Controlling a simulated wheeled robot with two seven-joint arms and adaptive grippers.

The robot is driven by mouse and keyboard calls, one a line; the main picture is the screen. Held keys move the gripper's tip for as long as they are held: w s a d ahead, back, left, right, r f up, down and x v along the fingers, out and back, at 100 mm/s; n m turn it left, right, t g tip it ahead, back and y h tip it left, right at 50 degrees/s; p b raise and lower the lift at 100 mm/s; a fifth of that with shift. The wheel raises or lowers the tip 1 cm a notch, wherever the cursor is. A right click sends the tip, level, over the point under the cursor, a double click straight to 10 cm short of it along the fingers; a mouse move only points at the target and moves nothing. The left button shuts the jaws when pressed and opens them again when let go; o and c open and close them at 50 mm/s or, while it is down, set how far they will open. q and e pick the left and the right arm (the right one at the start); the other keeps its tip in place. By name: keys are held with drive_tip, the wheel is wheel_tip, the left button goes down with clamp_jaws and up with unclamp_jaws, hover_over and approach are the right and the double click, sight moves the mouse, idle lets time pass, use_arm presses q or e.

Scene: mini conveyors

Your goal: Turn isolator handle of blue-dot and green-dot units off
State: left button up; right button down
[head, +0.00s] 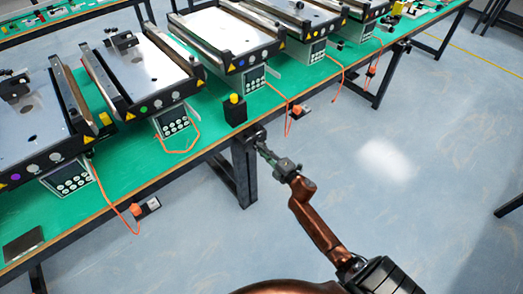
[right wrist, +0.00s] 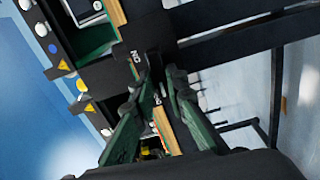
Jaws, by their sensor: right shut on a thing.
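My right gripper (head: 264,149) is at the bench's front edge, at a dark isolator box (head: 253,132) below the black stand with the yellow button. In the right wrist view its fingers (right wrist: 154,85) are shut on a dark isolator handle, mostly hidden between them. The box face (right wrist: 137,45) there carries the word ON. A unit with a blue dot (head: 241,62) stands behind, to the left of the box; the blue dot also shows in the right wrist view (right wrist: 52,48). The unit to its left has a green-looking dot (head: 143,109). My left gripper is out of view.
The yellow button (head: 235,98) sits on a black stand near the gripper. Several mini conveyors with keypads line the green bench (head: 110,180). Orange cables hang to plugs at its edge, one at left (head: 136,209). The floor (head: 400,130) to the right is clear.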

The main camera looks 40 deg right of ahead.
drive_tip(key=shift+n, duration=0.6)
drive_tip(key=c, duration=1.9)
unclamp_jaws()
drive_tip(key=shift+c, duration=0.2)
drive_tip(key=s, duration=1.2)
drive_tip(key=shift+d, duration=0.45)
